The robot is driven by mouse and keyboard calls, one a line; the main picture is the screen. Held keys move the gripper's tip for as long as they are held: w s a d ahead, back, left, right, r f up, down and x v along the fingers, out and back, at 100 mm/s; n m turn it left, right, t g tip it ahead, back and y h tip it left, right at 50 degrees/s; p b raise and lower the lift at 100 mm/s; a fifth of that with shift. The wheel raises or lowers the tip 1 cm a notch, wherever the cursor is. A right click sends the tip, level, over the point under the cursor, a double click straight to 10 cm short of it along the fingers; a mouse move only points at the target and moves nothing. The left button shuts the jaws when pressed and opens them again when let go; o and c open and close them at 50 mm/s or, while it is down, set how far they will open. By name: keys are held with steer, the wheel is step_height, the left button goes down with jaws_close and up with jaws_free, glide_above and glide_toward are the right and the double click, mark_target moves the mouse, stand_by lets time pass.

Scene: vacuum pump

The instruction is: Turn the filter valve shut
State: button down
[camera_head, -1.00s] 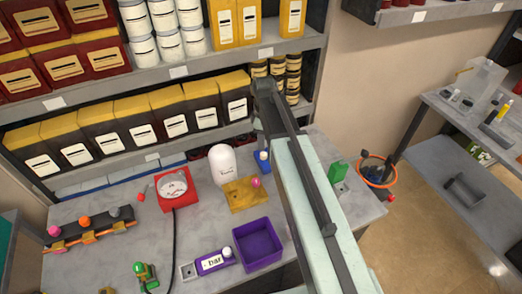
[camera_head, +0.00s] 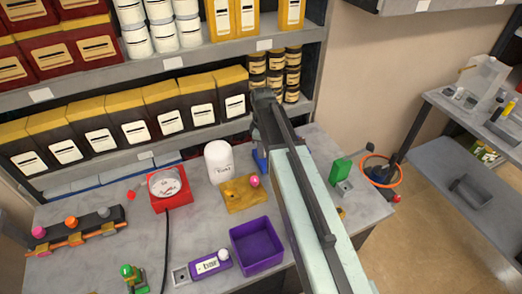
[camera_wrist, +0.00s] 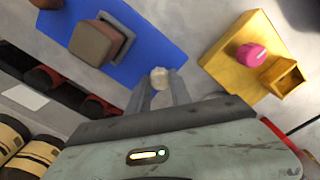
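I see no readable label that marks the filter valve. In the wrist view a small white round knob (camera_wrist: 159,78) lies at the edge of a blue plate (camera_wrist: 60,32) that carries a brown block (camera_wrist: 95,42). My gripper (camera_wrist: 159,88) has its fingers apart, one on each side of the white knob. I cannot tell whether they touch it. In the head view the blue part (camera_head: 260,158) is mostly hidden behind my arm, and my fingertips are hidden. A yellow plate (camera_head: 237,204) with a pink knob (camera_head: 254,181) lies beside it. A white canister (camera_head: 219,162) stands behind the yellow plate.
A red gauge box (camera_head: 172,203), a purple bin (camera_head: 257,262), a purple block with a white knob (camera_head: 210,264), a green valve (camera_head: 132,276) and a dark manifold with coloured knobs (camera_head: 75,238) are on the bench. A loaded shelf (camera_head: 180,62) stands close behind.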

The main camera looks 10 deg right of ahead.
steer(key=shift+a, duration=0.1)
steer(key=shift+m, duration=0.3)
steer(key=m, duration=0.3)
steer(key=shift+m, duration=0.4)
steer(key=m, duration=0.9)
steer(key=shift+d+m, duration=0.2)
steer(key=shift+m, duration=2.1)
steer(key=shift+s, duration=0.1)
